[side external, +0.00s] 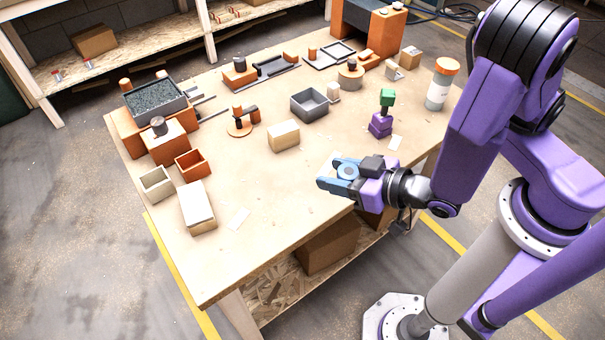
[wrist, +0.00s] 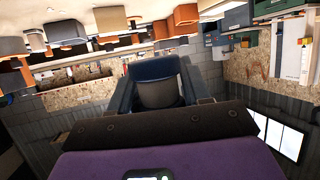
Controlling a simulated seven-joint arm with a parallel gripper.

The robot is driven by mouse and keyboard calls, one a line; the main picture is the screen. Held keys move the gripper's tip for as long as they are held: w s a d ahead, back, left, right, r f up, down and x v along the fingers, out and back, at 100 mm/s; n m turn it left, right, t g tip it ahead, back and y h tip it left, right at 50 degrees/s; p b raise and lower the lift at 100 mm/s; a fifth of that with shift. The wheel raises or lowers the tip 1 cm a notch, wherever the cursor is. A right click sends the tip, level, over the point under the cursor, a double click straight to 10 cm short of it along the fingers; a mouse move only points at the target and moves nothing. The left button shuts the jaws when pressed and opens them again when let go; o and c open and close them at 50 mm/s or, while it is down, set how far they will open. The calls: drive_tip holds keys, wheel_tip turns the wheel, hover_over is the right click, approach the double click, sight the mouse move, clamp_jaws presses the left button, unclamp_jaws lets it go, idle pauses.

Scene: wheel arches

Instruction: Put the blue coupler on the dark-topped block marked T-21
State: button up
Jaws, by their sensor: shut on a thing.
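My gripper (side external: 335,176) hangs over the front right part of the table, its blue fingers pointing left. It is shut on a round blue piece (side external: 347,171), which looks like the blue coupler. In the wrist view a greyish piece (wrist: 158,93) sits between the two dark blue fingers, and its blue upper part is hard to separate from them. No T-21 marking is legible. An orange block with a dark cylinder on top (side external: 240,74) stands at the back, and a similar one (side external: 165,142) stands at the left. I cannot tell which block is T-21.
A grey open box (side external: 309,104), a cream block (side external: 284,135) and a purple block with a green piece above it (side external: 380,123) stand beyond my gripper. A white jar with an orange lid (side external: 441,84) is at the right. The front middle of the table (side external: 270,190) is mostly clear.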

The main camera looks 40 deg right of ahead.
drive_tip(key=shift+s+d+r, duration=0.1)
drive_tip(key=shift+s, duration=0.1)
drive_tip(key=w+a+r+m+h, duration=0.1)
drive_tip(key=w+a+r, duration=0.1)
drive_tip(key=w+a, duration=0.45)
drive_tip(key=w+a+r, duration=0.3)
drive_tip(key=w+a, duration=0.2)
drive_tip(key=a, duration=0.3)
hover_over(189, 197)
wheel_tip(189, 197, down, 10)
drive_tip(key=shift+s+d+r, duration=0.1)
drive_tip(key=shift+s+r, duration=0.05)
drive_tip(key=shift+r, duration=0.05)
drive_tip(key=shift+w+f, duration=0.2)
drive_tip(key=shift+f, duration=1.55)
drive_tip(key=shift+f, duration=0.15)
